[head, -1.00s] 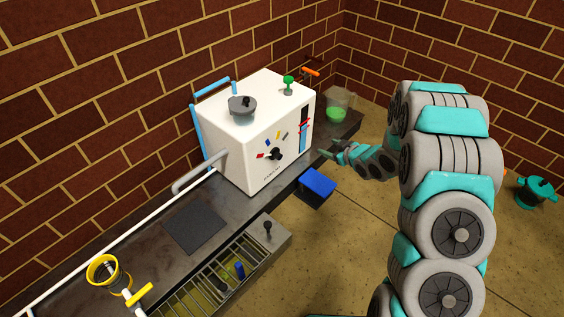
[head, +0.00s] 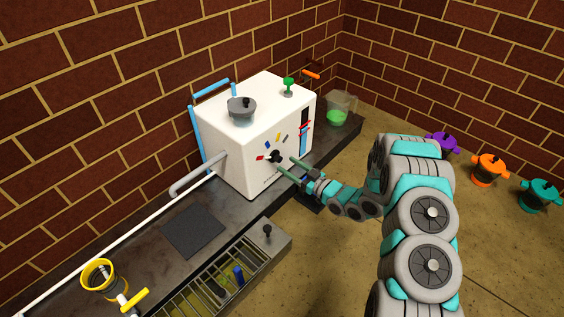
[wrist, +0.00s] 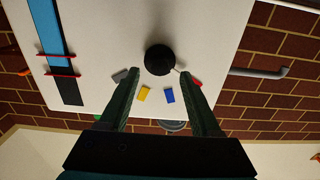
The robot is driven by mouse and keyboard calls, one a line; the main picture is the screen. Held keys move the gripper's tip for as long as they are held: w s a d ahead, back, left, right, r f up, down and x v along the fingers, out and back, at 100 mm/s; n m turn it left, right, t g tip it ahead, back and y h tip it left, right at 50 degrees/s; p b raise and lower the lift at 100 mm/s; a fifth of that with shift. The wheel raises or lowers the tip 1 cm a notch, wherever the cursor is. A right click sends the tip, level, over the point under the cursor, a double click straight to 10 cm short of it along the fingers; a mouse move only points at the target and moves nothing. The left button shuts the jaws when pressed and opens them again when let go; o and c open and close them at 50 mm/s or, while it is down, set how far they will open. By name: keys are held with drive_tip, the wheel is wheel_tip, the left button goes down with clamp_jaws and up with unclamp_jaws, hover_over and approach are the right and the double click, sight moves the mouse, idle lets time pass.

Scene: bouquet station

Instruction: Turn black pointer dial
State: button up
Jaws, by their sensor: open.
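The black pointer dial (head: 275,156) sits on the front face of the white box-shaped machine (head: 232,150), below an arc of small coloured marks. In the wrist view the round black dial (wrist: 159,60) lies just beyond and between my two fingertips, with the grey, yellow, blue and red marks around it. My gripper (head: 284,170) is open and empty, its fingers pointing at the machine's front close to the dial. In the wrist view the open fingers of my gripper (wrist: 156,75) stand on either side of the dial. I cannot tell whether they touch it.
A grey lidded pot (head: 242,111) and a green knob (head: 288,86) are on the machine's top. A jug with green liquid (head: 340,108) stands behind it on the counter. A slotted rack (head: 215,285) and yellow ring (head: 98,274) are at front left.

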sight(277, 158)
drive_tip(key=x, duration=0.4)
clamp_jaws()
idle(0.6)
